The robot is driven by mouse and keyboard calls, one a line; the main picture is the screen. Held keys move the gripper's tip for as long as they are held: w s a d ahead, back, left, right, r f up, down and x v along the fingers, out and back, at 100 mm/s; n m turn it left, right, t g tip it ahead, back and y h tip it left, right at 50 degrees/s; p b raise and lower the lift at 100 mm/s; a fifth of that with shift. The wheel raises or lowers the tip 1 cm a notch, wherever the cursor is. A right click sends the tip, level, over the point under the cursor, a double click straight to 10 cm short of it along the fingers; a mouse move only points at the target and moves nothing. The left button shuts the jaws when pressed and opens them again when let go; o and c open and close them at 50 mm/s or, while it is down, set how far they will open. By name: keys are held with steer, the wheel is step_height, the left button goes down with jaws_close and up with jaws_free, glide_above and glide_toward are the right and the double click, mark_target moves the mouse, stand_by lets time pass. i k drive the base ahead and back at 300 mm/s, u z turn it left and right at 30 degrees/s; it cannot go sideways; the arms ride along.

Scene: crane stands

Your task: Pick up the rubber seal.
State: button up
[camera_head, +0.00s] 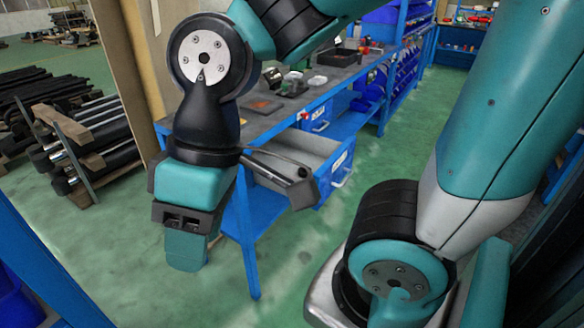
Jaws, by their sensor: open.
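My gripper (187,248) hangs at the left of the middle, pointing down in front of the near end of the workbench (238,120). It is open, its fingers are seen nearly edge-on, and I see nothing held in it. I cannot make out the rubber seal for certain. Several small things lie on the bench top, among them a flat reddish-brown piece (262,105) and a dark open tray (345,57). My wrist and forearm hide part of the bench top.
A grey drawer (325,150) under the bench stands pulled out. Blue bins (405,70) line the bench farther back. Dark bars and timber (90,130) are stacked on the floor at left. A blue post (40,265) is close at lower left. Green floor (385,155) is clear right of the bench.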

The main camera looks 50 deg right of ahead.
mark_target(302, 173)
steer(key=z, duration=0.45)
steer(key=i, duration=0.85)
steer(key=z, duration=0.6)
